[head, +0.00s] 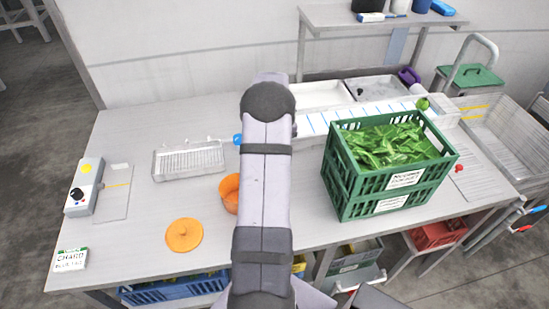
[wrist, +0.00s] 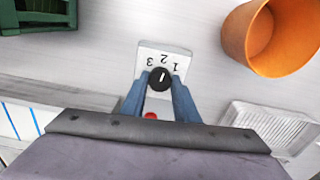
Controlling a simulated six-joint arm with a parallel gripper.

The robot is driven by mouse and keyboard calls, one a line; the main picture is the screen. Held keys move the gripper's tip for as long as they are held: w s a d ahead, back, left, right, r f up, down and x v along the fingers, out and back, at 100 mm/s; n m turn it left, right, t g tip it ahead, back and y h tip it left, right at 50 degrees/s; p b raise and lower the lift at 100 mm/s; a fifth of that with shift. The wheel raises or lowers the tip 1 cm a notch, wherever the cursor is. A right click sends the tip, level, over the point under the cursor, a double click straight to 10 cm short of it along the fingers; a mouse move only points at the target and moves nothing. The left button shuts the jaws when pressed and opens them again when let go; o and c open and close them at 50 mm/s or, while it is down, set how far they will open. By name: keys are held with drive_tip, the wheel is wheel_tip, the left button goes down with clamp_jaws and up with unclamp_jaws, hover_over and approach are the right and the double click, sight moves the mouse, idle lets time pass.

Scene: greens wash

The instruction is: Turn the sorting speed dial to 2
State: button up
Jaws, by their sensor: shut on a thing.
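The sorting speed dial (wrist: 160,80) is a round black knob with a white line. It sits on a pale plate (wrist: 181,52) printed 3, 2, 1 from left to right, upside down in the wrist view. The white line runs roughly up the picture, about in line with the 2. My gripper (wrist: 159,82) has its two blue fingers closed on the sides of the knob. A red button (wrist: 150,116) shows between the fingers. In the head view my arm hides this dial and the gripper.
An orange bowl (wrist: 248,40) stands right of the plate in the wrist view, with a wire basket (wrist: 232,117) below it. A green crate of leaves (head: 340,180) stands right of my arm.

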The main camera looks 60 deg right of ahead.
drive_tip(key=shift+r+n, duration=0.1)
drive_tip(key=shift+n, duration=0.6)
drive_tip(key=o, duration=1.1)
drive_tip(key=shift+c, duration=0.2)
drive_tip(key=shift+r+b, duration=1.25)
drive_tip(key=shift+r, duration=2.4)
